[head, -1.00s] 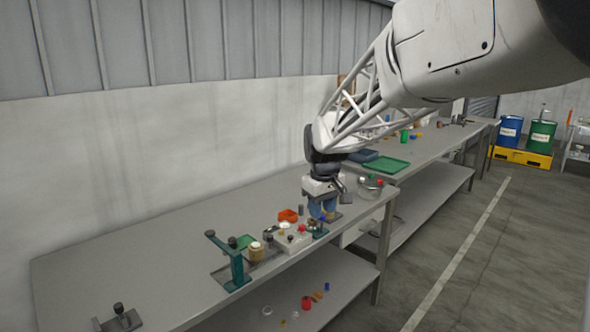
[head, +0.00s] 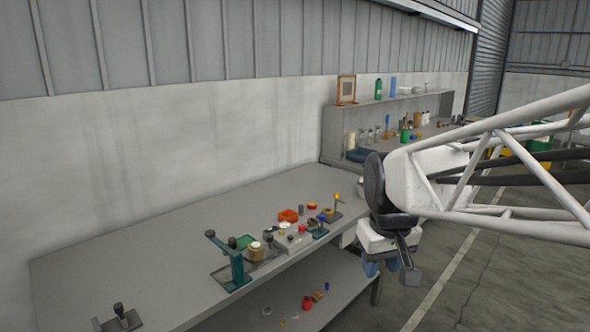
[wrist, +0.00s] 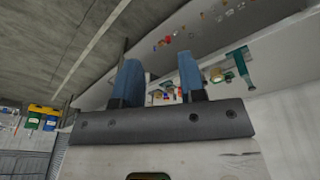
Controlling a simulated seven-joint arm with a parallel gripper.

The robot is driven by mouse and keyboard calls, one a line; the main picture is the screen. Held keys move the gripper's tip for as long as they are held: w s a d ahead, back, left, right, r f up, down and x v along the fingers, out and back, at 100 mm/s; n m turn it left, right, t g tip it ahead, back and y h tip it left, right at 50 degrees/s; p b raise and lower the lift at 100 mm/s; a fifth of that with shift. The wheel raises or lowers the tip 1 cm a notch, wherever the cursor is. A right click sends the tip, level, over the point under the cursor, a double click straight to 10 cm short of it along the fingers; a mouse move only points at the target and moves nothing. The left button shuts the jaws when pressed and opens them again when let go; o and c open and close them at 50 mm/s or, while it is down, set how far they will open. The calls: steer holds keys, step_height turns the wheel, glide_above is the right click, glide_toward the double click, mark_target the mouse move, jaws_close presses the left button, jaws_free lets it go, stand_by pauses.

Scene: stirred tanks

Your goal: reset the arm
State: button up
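My gripper (head: 382,267) hangs off the front edge of the workbench (head: 130,250), at the right of the head view, pointing down. In the wrist view its two blue fingers (wrist: 158,75) stand apart. No object is held between them; only distant bench items show through the gap. My white lattice arm reaches in from the right and hides part of the far bench and floor.
On the bench stand a teal stand (head: 236,262), an orange-red part (head: 288,215), a tan cylinder (head: 256,250) and several small parts. A lower shelf holds loose pieces, including a red one (head: 307,302). A shelf unit (head: 335,130) stands behind. The bench's left part is mostly clear.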

steer(key=s+d+f+m, duration=0.1)
steer(key=s+f, duration=0.1)
steer(key=s, duration=0.5)
steer(key=s+d+f+m, duration=0.1)
steer(key=s+f, duration=0.1)
steer(key=s, duration=0.5)
steer(key=shift+s+d+f+m+t, duration=0.25)
steer(key=shift+d+f+m+t, duration=0.05)
steer(key=shift+d+f+m, duration=0.1)
stand_by(1.4)
